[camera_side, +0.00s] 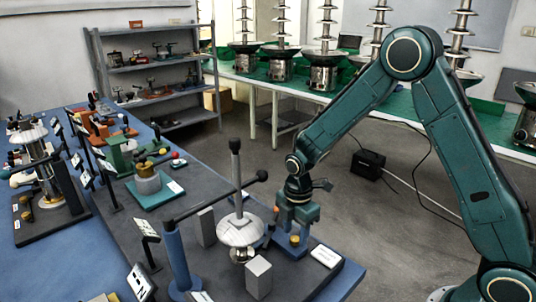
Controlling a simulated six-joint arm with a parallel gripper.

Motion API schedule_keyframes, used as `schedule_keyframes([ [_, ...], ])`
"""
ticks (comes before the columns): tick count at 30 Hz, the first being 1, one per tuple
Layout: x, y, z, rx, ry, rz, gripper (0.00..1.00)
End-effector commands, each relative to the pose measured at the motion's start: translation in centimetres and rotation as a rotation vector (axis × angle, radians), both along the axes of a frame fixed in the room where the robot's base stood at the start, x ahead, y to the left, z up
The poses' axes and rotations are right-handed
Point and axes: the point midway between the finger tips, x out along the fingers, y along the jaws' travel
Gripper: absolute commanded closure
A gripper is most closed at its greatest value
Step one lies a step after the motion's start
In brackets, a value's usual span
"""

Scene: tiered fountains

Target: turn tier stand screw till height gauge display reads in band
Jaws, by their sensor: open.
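My gripper (297,218) points down at the front right of the dark station board (215,275). Its jaws are open, just above or around a small brass knob (294,240) on a blue block; I cannot tell whether they touch it. To the left stands the tier stand, a silver domed tier (241,230) on an upright rod with a dark round top. A small display on a stand (147,229) and another (140,283) face left of it; their readings are too small to make out. I cannot tell which one is the height gauge.
A blue post (177,262) with a long dark bar reaches across beside the tier. Grey blocks (259,277) stand close by. A white card (326,256) lies right of my gripper. Other stations (148,183) fill the table's far left.

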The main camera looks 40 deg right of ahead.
Motion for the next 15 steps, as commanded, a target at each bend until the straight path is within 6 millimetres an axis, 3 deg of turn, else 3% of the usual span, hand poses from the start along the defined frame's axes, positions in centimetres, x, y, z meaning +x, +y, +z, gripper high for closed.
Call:
schedule_keyframes([
  [6,0.0,0.0,-1.5,0.000,0.001,0.000,0.55],
  [15,0.0,0.0,-1.8,0.000,0.000,0.000,0.55],
])
